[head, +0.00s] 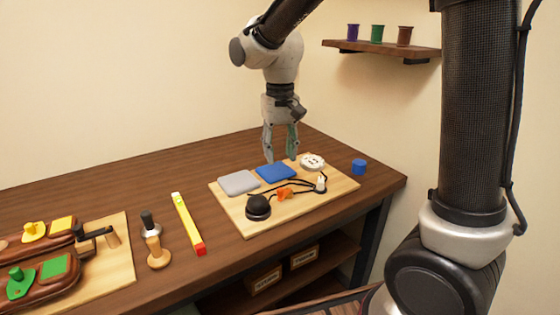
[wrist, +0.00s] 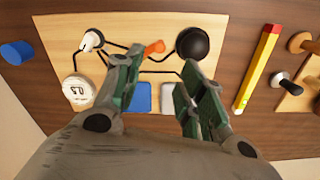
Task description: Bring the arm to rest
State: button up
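My gripper (head: 280,157) is above the back edge of a light wooden board (head: 230,205) in the head view, pointing down. In the wrist view my gripper (wrist: 160,72) has its two green-padded fingers spread apart with nothing between them. Below lie a blue pad (head: 275,172) and a grey pad (head: 238,183), both partly hidden by the fingers in the wrist view. A white round disc (head: 312,161) lies to the right of the gripper. The gripper appears clear of the board, though the exact gap is hard to judge.
The board also bears a black ball-shaped piece (head: 258,206), an orange clip (head: 285,193), a white piece (head: 320,183) and black cords. A blue cylinder (head: 359,167) stands to the right. A wall shelf (head: 380,47) holds three cups.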

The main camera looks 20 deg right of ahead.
dwell(0.3)
jog(key=s+d+r+t, duration=0.2)
jog(key=s+d+r, duration=0.1)
jog(key=s+d, duration=0.6)
jog(key=s+d+r+t, duration=0.2)
jog(key=s+d+r, duration=0.2)
jog(key=s+d, duration=0.6)
jog(key=shift+s+d, duration=0.3)
jog(key=shift+s, duration=0.25)
